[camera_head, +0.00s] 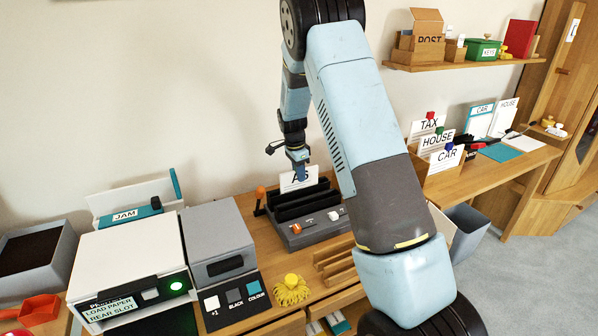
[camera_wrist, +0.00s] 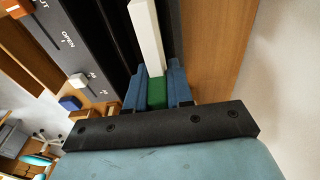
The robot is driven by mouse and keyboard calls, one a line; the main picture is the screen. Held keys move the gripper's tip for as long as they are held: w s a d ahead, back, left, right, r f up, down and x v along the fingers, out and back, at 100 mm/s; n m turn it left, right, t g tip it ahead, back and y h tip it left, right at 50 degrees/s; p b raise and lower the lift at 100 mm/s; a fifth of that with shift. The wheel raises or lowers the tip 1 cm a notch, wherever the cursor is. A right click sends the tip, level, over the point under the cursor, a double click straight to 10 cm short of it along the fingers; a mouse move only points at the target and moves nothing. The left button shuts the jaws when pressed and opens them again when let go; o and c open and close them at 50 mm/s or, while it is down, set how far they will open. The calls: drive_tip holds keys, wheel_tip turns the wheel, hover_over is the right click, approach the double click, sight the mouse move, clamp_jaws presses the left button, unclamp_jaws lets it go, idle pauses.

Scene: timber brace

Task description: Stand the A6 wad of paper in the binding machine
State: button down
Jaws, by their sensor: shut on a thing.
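The binding machine (camera_head: 318,230) is a grey unit with upright black plates (camera_head: 300,203), standing on the wooden counter in the head view. A white wad of paper (camera_head: 287,184) with a partly hidden label beginning with "A" stands upright at its rear plates. My gripper (camera_head: 301,173) is shut on the wad's top from above. In the wrist view the wad (camera_wrist: 148,40) shows as a narrow white edge beyond my blue fingers (camera_wrist: 162,85), with a green piece between them. The wad runs alongside the black plates; I cannot tell whether its hidden lower edge rests in a slot.
An orange lever (camera_head: 260,191) stands left of the machine. A grey box unit (camera_head: 216,240) and white printer (camera_head: 130,258) stand further left. A yellow item (camera_head: 292,290) and wooden rack (camera_head: 335,266) lie in front. Labelled cards (camera_head: 437,142) stand at right. The wall is close behind.

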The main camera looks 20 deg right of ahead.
drive_tip(key=shift+f, duration=0.5)
drive_tip(key=c, duration=0.9)
unclamp_jaws()
drive_tip(key=shift+o, duration=0.3)
drive_tip(key=o, duration=0.4)
drive_tip(key=shift+r, duration=4)
